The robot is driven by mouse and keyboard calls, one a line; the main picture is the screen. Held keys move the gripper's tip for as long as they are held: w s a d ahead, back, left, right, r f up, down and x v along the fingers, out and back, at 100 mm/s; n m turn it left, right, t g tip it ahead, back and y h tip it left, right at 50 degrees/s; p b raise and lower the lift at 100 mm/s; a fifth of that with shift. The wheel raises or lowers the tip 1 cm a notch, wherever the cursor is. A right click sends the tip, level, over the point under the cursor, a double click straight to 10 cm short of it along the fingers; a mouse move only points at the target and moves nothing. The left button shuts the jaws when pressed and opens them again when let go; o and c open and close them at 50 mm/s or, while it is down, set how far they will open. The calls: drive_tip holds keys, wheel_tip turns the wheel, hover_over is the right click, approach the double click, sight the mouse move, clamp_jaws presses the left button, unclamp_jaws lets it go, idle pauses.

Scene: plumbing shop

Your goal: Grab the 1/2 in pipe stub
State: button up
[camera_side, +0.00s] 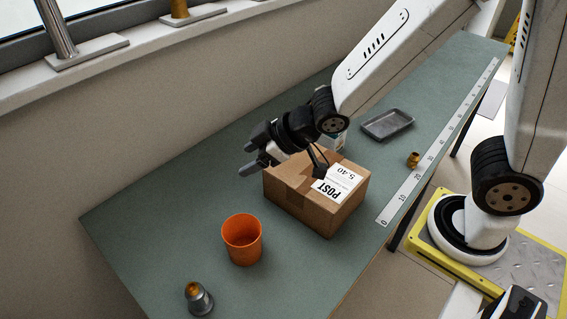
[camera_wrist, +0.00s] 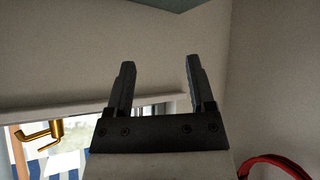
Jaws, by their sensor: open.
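No size marking is readable, so I cannot tell for certain which piece is the 1/2 in pipe stub. A small brass fitting (camera_side: 413,160) lies on the green bench by the ruler, right of the box. A grey metal piece with a brass-coloured top (camera_side: 199,299) is at the bench's near left. My gripper (camera_side: 249,157) is above the bench at the box's upper left, apart from both pieces. In the wrist view my gripper (camera_wrist: 157,72) has its two fingers spread with nothing between them; neither piece shows there.
A cardboard box (camera_side: 310,205) stands mid-bench beneath my wrist. An orange cup (camera_side: 242,244) is left of it. A grey tray (camera_side: 388,125) and a ruler strip (camera_side: 440,140) lie to the right. The bench's left part (camera_side: 150,215) is clear, with a wall behind.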

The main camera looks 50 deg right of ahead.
drive_tip(key=s+a+n+g+y, duration=0.2)
drive_tip(key=s+a+n+y, duration=0.15)
drive_tip(key=a, duration=0.35)
drive_tip(key=s+a+n+g+y, duration=0.2)
drive_tip(key=s+a+y, duration=0.2)
drive_tip(key=a, duration=0.3)
approach(192, 287)
drive_tip(key=a, duration=0.2)
drive_tip(key=shift+w+f+n+y, duration=0.25)
drive_tip(key=shift+f, duration=0.55)
drive_tip(key=shift+x, duration=1.25)
drive_tip(key=shift+a, duration=0.1)
drive_tip(key=shift+x, duration=2.5)
drive_tip(key=shift+w, duration=0.15)
